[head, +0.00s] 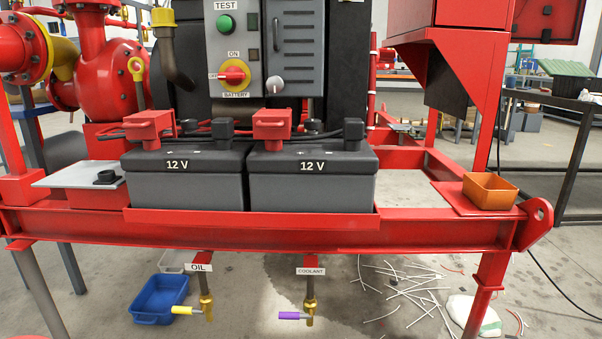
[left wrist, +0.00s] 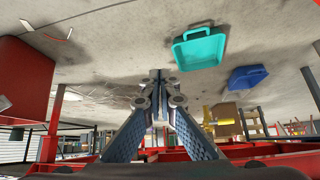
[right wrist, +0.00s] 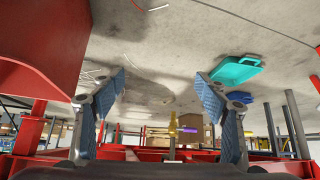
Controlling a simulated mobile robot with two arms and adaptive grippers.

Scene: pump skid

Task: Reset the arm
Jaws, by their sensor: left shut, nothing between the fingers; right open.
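My left gripper (left wrist: 158,78) shows in the left wrist view with its blue-padded fingers meeting at the tips and nothing between them. My right gripper (right wrist: 160,82) shows in the right wrist view with its fingers spread wide and empty. Neither gripper nor arm shows in the head view. In both wrist views the floor fills the upper part of the picture, with red skid beams low in the frame. No gripper is seen touching anything.
The red skid frame (head: 430,235) carries two 12 V batteries (head: 188,180), a control panel (head: 238,50) and an orange tray (head: 490,191). Below are oil and coolant valves and a blue bin (head: 160,299). A teal tray (left wrist: 198,48) lies on the floor. Loose white strips (head: 405,290) litter the floor.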

